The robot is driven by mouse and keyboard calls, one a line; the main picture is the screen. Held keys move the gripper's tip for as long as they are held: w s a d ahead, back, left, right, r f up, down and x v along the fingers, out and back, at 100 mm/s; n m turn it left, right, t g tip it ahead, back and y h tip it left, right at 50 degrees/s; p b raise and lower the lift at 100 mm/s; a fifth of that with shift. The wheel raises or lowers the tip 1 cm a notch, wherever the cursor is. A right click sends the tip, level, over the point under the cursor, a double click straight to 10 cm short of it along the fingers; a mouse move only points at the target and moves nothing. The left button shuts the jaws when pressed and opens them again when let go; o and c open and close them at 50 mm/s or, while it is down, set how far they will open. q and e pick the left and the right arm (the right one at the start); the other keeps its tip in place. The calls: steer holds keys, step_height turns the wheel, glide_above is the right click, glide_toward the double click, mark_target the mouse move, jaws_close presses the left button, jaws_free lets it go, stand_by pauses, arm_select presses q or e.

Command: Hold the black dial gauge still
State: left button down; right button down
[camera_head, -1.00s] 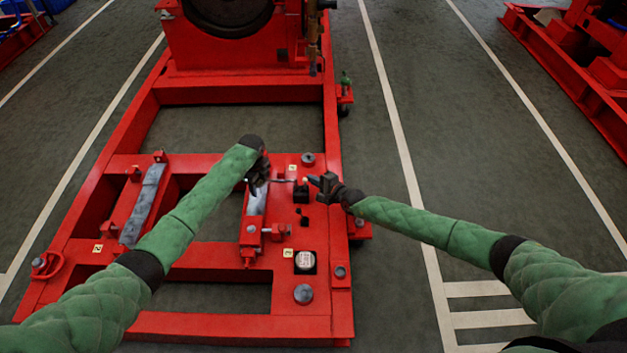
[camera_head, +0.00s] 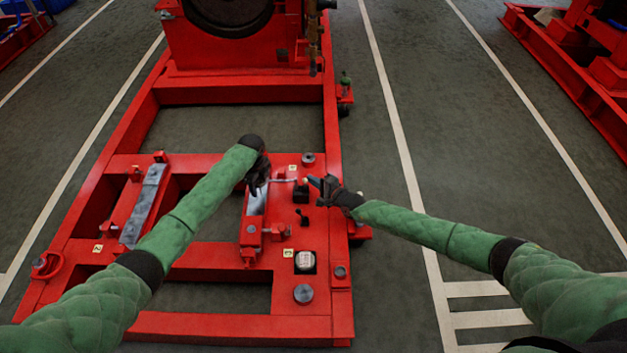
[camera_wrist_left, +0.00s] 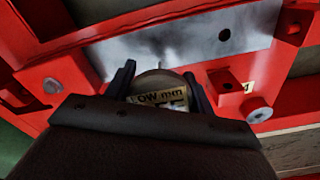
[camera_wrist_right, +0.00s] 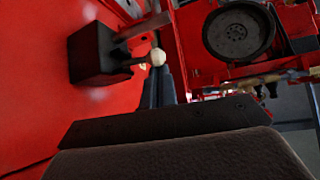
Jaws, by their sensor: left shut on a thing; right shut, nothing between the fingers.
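My left gripper (camera_head: 257,189) is over the grey plate on the red frame. In the left wrist view its fingers (camera_wrist_left: 158,85) are shut on the dial gauge (camera_wrist_left: 160,97), a round body with a lettered label, partly hidden by the gripper. In the head view the gauge is mostly hidden. A black block (camera_head: 301,194) stands on the frame to the right. In the right wrist view this block (camera_wrist_right: 92,55) carries a short arm and a pale ball knob (camera_wrist_right: 156,56). My right gripper (camera_head: 319,183) is shut and empty, fingertips close beside the knob; I cannot tell if they touch.
The red frame (camera_head: 230,326) has open gaps and raised bolts. A white round item (camera_head: 305,260) sits in a dark recess nearer me. A second grey plate (camera_head: 143,203) lies left. Clear floor (camera_head: 395,290) is right of the frame.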

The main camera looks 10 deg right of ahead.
steer(key=shift+s+a, duration=0.15)
steer(key=shift+s, duration=0.7)
stand_by(0.4)
steer(key=v, duration=1.2)
stand_by(0.4)
arm_select(q)
steer(key=shift+c, duration=2.3)
jaws_free()
steer(key=shift+r, duration=0.1)
